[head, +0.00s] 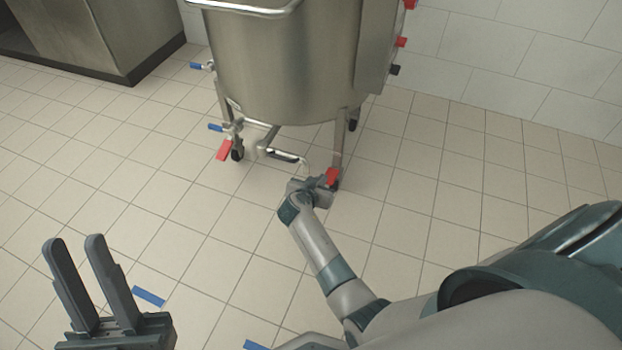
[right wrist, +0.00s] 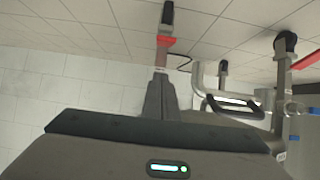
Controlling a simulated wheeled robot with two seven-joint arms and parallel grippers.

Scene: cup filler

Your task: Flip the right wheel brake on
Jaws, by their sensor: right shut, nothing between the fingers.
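The right wheel brake is a red tab (head: 332,175) low on the tank's near right leg, just above a dark caster wheel. In the right wrist view, which is upside down, the red tab (right wrist: 168,42) sits by the black wheel (right wrist: 167,17). My right gripper (head: 318,184) is down beside this brake. Its shut, empty fingers (right wrist: 159,80) point at the leg and tab; I cannot tell whether they touch. My left gripper (head: 75,242) is open and empty at the lower left, far from the tank.
The steel tank (head: 285,65) stands on wheeled legs. Its left wheel has another red brake tab (head: 224,150). A pipe with a handle (head: 283,155) hangs beneath, left of my right gripper. Blue tape (head: 148,296) marks the tiled floor. The floor to the right is clear.

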